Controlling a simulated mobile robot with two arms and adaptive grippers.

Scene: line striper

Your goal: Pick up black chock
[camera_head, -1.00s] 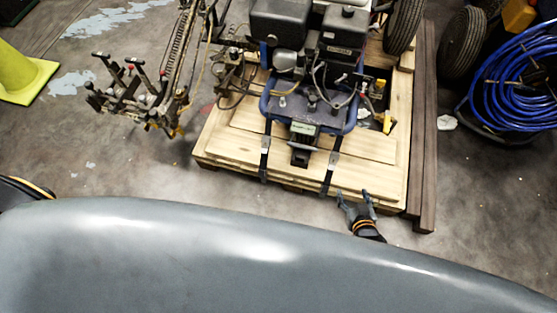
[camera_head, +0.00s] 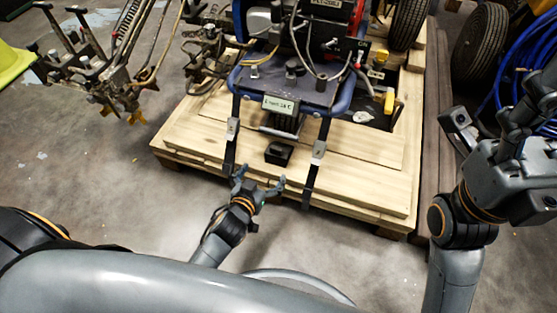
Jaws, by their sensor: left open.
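The black chock (camera_head: 278,153) is a small dark block on the wooden pallet (camera_head: 365,185), just below the front of the blue-framed machine and between two straps. My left gripper (camera_head: 261,175) is open and empty at the pallet's near edge, with its two fingers spread toward the chock. It appears a little short of the chock, on its near-left side, with a gap between them. My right gripper (camera_head: 522,118) is at the right edge of the head view, away from the chock; its fingers are partly hidden and hard to make out.
The line striper (camera_head: 290,75) stands on the pallet behind the chock. A strap (camera_head: 314,165) runs down close to the chock's right, and another (camera_head: 231,140) lies to its left. A blue hose coil (camera_head: 525,60) is at the far right. Bare floor (camera_head: 110,190) lies left of the pallet.

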